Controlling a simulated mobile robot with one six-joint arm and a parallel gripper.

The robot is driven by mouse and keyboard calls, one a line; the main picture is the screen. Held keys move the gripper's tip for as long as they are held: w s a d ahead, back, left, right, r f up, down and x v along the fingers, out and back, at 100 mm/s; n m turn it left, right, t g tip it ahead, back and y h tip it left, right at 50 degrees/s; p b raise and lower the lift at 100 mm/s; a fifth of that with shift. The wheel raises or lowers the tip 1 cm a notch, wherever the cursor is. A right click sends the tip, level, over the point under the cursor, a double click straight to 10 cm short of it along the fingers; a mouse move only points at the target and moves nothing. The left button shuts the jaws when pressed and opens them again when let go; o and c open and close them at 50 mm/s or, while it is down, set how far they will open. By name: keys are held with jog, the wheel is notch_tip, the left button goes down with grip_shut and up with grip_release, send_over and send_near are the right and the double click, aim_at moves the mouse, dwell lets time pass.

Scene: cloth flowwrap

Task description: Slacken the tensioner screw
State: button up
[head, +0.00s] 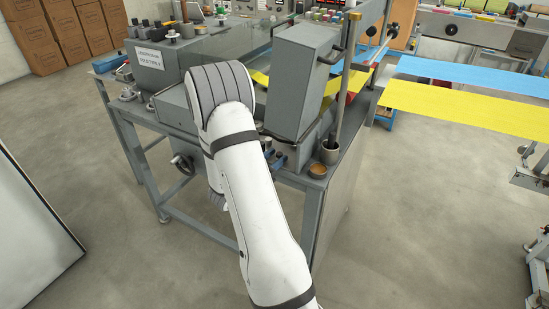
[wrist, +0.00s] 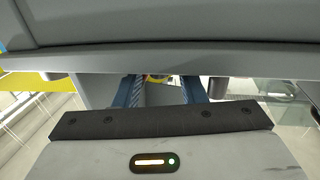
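In the wrist view, the two blue fingers of my gripper (wrist: 160,92) reach forward from the dark bar, with a clear gap between them. Their tips pass under a grey machine edge and are partly hidden. A small yellowish round part (wrist: 157,78) shows between the fingers, partly covered by that edge; I cannot tell whether it is the tensioner screw or whether a finger touches it. I cannot pick out the tensioner screw there.
A dark handwheel (head: 183,164) is on the machine's front, left of my arm. A tilted grey box (head: 301,80) and an upright post (head: 349,90) stand to the right. Blue (head: 480,72) and yellow (head: 465,110) webs run off right. The front floor is clear.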

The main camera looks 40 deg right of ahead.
grip_shut()
jog(key=shift+t+b, duration=0.3)
jog(key=n+t+b, duration=0.1)
jog(key=n+t+y+b, duration=0.1)
jog(key=t, duration=0.1)
jog(key=shift+s+d+f, duration=0.1)
jog(key=shift+s+f, duration=0.05)
jog(key=shift+s, duration=0.15)
jog(key=shift+s+d+n+t+y+b, duration=0.1)
jog(key=shift+n+t+y+b, duration=0.3)
jog(key=shift+n+t+b, duration=0.55)
jog(key=shift+r+n+t+y+b, duration=0.2)
jog(key=shift+n+t+y+b, duration=0.05)
jog(key=shift+t+y+b, duration=0.2)
